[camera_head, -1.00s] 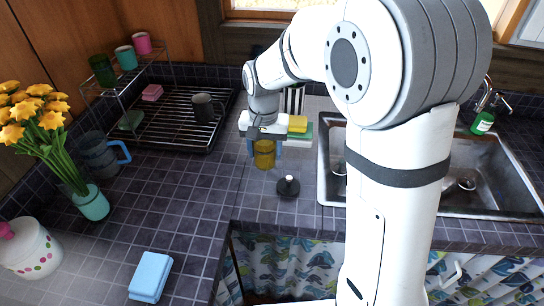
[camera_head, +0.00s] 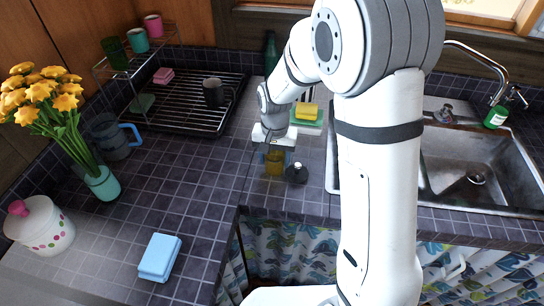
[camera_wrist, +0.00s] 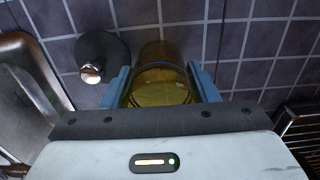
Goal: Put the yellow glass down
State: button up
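The yellow glass (camera_head: 275,161) is upright between the fingers of my gripper (camera_head: 275,154), low over the tiled counter left of the sink. In the wrist view the amber glass (camera_wrist: 160,92) sits between the two blue fingers of my gripper (camera_wrist: 161,86), one on each side and seemingly pressed against it. Whether its base touches the tiles is hard to tell.
A dark round piece with a shiny knob (camera_head: 297,173) stands close right of the glass. The sink (camera_head: 440,209) is further right. Behind are a yellow sponge (camera_head: 307,111) and a rack with a dark mug (camera_head: 214,92).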

jog(key=o, duration=0.4)
jog(key=shift+o, duration=0.2)
jog(key=shift+r, duration=0.1)
